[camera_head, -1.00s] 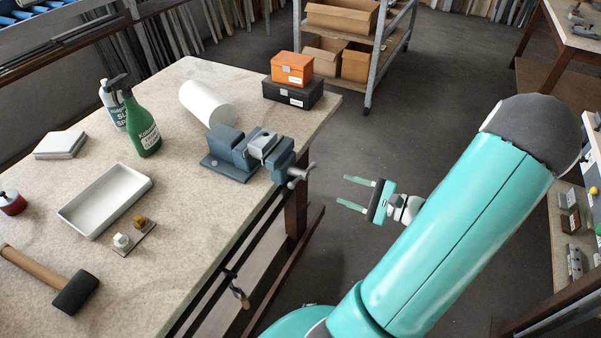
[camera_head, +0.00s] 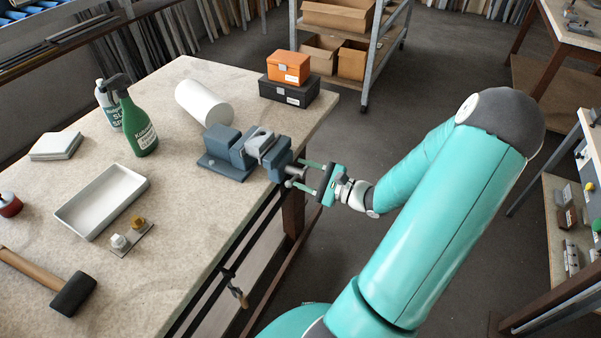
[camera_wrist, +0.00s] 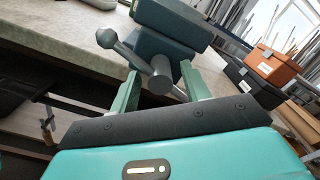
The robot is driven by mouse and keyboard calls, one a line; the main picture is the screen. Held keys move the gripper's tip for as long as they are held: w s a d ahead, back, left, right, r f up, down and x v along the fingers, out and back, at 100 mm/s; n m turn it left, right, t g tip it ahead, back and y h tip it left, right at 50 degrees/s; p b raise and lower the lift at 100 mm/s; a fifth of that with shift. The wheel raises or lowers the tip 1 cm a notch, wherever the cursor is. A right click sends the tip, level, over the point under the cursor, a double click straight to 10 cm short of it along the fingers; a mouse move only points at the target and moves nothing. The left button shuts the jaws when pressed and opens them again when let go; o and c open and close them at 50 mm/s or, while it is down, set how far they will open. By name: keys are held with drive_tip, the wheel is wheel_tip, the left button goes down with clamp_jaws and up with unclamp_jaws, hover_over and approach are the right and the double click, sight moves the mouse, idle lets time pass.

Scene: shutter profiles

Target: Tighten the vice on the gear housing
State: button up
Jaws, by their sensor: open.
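The blue-grey vice (camera_head: 232,152) stands at the right edge of the workbench. The gear housing (camera_head: 259,143), a light grey block, appears to sit between its jaws. The vice handle, a grey bar with ball ends on a screw, faces my gripper (camera_head: 306,174). In the wrist view the handle (camera_wrist: 140,62) and its round screw end show between and just beyond my two green fingers (camera_wrist: 160,92). The fingers are open, one on each side of the screw end, with no grip on it. The housing is hidden in the wrist view.
An orange box (camera_head: 288,67) on a black case (camera_head: 289,91) stands behind the vice.

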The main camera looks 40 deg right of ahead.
drive_tip(key=shift+w+a, duration=0.2)
drive_tip(key=shift+w, duration=0.3)
drive_tip(key=shift+c, duration=0.5)
clamp_jaws()
